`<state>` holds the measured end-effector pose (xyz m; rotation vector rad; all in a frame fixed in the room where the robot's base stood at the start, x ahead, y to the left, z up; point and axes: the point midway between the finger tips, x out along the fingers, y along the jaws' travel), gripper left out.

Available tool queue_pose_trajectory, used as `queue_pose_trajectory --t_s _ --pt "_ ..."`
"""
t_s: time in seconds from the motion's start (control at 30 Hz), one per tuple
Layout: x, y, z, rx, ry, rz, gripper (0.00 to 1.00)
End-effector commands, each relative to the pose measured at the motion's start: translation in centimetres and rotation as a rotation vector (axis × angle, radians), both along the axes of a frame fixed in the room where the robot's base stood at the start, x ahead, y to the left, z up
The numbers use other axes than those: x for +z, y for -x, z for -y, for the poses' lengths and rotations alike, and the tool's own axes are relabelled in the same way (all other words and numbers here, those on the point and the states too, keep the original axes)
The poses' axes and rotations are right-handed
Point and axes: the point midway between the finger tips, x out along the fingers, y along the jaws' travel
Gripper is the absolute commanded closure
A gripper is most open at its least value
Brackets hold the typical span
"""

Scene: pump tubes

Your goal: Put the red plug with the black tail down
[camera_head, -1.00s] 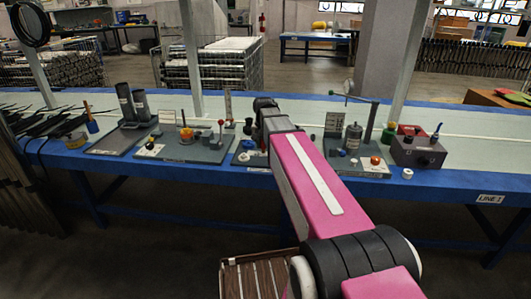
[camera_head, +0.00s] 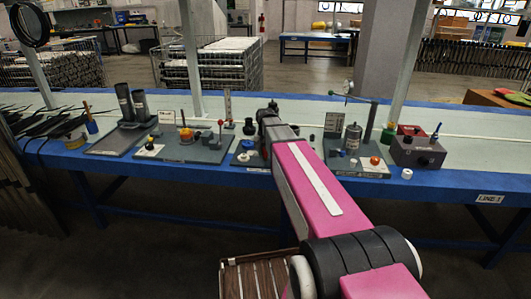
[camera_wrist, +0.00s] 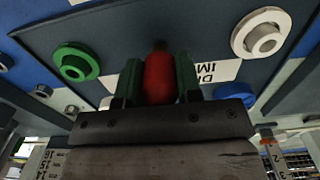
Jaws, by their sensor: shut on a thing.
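The red plug (camera_wrist: 160,82) shows in the wrist view between the two green-tipped fingers of my gripper (camera_wrist: 158,64), which is shut on it. A small dark end shows at the plug's far tip; I cannot tell how much of the black tail this is. A dark board lies beyond the fingers, with a green ring-shaped part (camera_wrist: 76,62) to the left and a white ring-shaped part (camera_wrist: 262,35) to the right. A white label (camera_wrist: 214,72) with partly covered lettering is behind the fingers. In the head view, my arm hides the plug and the fingertips.
In the head view, a blue-edged bench (camera_head: 225,178) carries several fixture boards. Left of my arm is a board with a red-knobbed lever (camera_head: 220,123). To the right stand a grey cylinder (camera_head: 352,138), an orange ball (camera_head: 375,160) and a dark control box (camera_head: 418,152).

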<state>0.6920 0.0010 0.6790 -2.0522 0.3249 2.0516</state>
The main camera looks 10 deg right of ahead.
Motion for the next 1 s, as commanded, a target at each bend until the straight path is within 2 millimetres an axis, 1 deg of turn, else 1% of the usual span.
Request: queue_pose_trajectory --t_s 0.1,0.13,0.17,0.2,0.47,0.63,0.77,1.0 --pt "-0.3 0.0 0.0 0.0 0.0 0.0 1.0" --pt "-0.3 0.0 0.0 0.0 0.0 0.0 0.58" --pt "-0.3 0.0 0.0 0.0 0.0 0.0 0.48" --pt "-0.2 0.0 0.0 0.0 0.0 0.0 0.42" --pt "-0.2 0.0 0.0 0.0 0.0 0.0 0.42" --pt "0.7 0.0 0.0 0.0 0.0 0.001 0.42" --pt "2.5 0.0 0.0 0.0 0.0 0.002 0.42" --pt "6.7 0.0 0.0 0.0 0.0 0.003 0.42"
